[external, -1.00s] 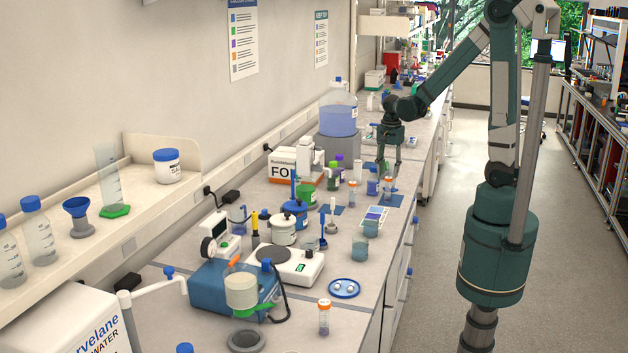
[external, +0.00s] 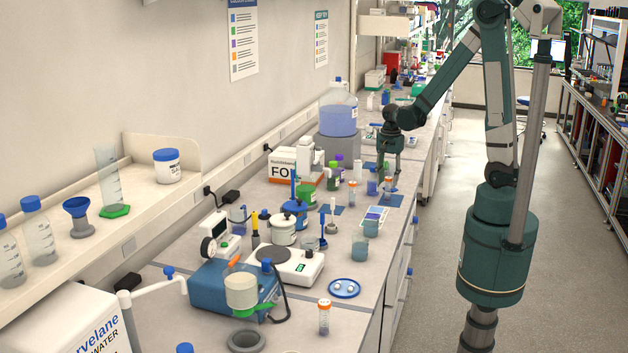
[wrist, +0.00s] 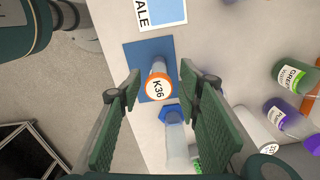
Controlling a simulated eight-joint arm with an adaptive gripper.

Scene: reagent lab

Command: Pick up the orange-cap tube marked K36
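The orange-cap tube marked K36 (wrist: 158,86) stands upright on a blue mat (wrist: 132,55) in the wrist view, its label facing up at the camera. My gripper (wrist: 161,92) is open, with one green finger on each side of the tube's cap and visible gaps to both. In the external view, my gripper (external: 388,177) is low over the bench around an orange-cap tube (external: 388,186).
A card (wrist: 160,12) lies beyond the mat. Other orange-cap tubes (external: 324,316) (external: 352,191) stand along the bench.

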